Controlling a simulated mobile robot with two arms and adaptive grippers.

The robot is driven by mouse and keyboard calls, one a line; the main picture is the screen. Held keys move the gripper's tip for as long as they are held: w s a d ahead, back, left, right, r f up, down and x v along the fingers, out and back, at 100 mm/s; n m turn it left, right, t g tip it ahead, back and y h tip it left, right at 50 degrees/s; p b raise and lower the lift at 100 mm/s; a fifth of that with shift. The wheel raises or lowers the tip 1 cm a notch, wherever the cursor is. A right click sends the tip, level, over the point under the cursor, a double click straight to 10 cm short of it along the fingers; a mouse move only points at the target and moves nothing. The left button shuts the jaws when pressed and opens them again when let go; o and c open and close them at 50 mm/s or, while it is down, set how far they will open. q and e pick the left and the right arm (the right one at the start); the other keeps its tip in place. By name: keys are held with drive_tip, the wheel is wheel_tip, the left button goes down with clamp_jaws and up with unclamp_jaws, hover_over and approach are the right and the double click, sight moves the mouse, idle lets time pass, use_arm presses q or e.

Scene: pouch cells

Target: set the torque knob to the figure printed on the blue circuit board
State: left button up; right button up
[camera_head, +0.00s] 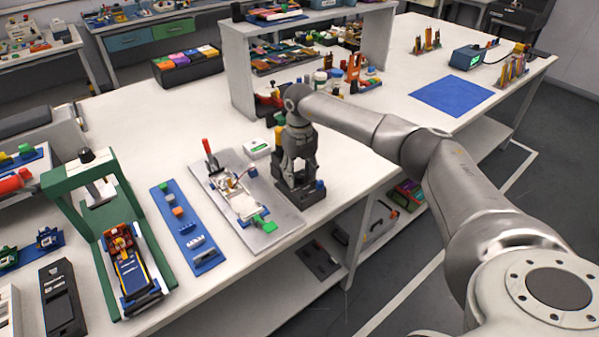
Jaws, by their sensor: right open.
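My right gripper (298,168) points down at the front edge of the bench, open, over a dark block-shaped device (313,196). A small blue spot shows on the device's right side; the torque knob cannot be made out for sure, and the gripper hides part of the device. I cannot tell whether the fingers touch it. A long blue board (203,247) with orange, blue and grey parts lies left of the metal plate; it may be the blue circuit board. No printed figure is readable on it. My left gripper is not in view.
A metal plate (280,222) with a red-handled clamp and green part lies just left of the gripper. A green press frame (158,236) stands further left. A white shelf unit (240,75) stands behind. A blue mat (452,96) lies at right, with clear white bench before it.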

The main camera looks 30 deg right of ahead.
sight(300, 175)
wheel_tip(300, 175, up, 12)
idle(0.5)
idle(0.4)
